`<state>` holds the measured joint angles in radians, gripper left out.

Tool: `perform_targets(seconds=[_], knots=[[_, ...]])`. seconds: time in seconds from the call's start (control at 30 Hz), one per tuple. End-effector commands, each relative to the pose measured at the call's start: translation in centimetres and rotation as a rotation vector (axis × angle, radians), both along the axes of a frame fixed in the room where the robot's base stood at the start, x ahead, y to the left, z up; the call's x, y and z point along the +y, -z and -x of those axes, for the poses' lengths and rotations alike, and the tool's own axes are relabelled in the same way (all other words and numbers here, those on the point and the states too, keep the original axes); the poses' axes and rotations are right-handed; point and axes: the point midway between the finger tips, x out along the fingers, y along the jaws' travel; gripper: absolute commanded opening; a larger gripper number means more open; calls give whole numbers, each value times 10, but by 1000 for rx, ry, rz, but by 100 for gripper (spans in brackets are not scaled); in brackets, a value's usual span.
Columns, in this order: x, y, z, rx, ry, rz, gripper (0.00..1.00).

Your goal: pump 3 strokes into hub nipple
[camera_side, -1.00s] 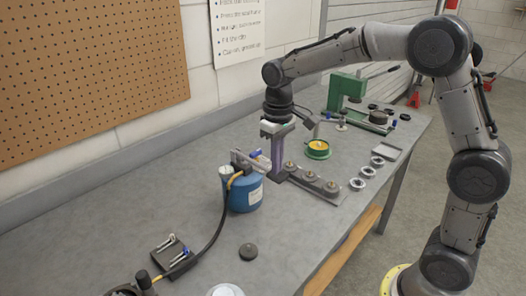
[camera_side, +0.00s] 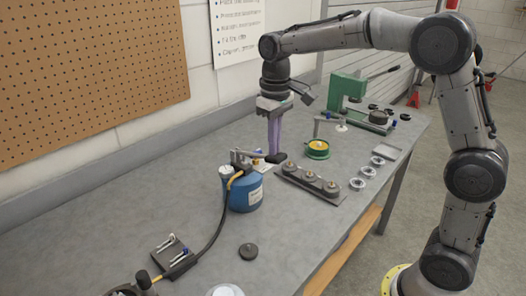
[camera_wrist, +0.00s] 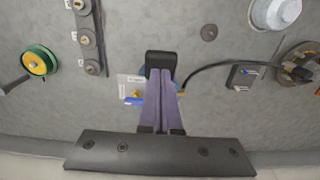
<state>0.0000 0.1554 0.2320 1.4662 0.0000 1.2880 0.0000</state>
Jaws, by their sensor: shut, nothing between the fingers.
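The blue pump can (camera_side: 246,194) stands on the bench with a gauge on top. Its lever (camera_side: 250,158) reaches right, about level, to a black grip (camera_side: 277,157); the grip also shows in the wrist view (camera_wrist: 161,59). My gripper (camera_side: 274,152) points down, its purple fingers shut and empty, tips at or just above the grip; contact is unclear. The fingers also show in the wrist view (camera_wrist: 162,76) and hide most of the can there. The black hose (camera_side: 213,236) runs to the hub (camera_side: 125,291), cut off at lower left; its nipple cannot be made out.
A bar with three round fittings (camera_side: 309,181) lies right of the pump. A small tray with bolts (camera_side: 170,250) and a dark disc (camera_side: 248,251) are nearer.

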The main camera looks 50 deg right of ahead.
Motion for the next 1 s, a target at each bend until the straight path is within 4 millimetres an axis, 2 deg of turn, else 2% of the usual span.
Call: perform_targets(seconds=[0.37, 0.8, 1.0], knots=[[0, 3, 1, 2, 0, 0, 0], [0, 23, 7, 3, 0, 0, 0], [0, 24, 7, 3, 0, 0, 0]])
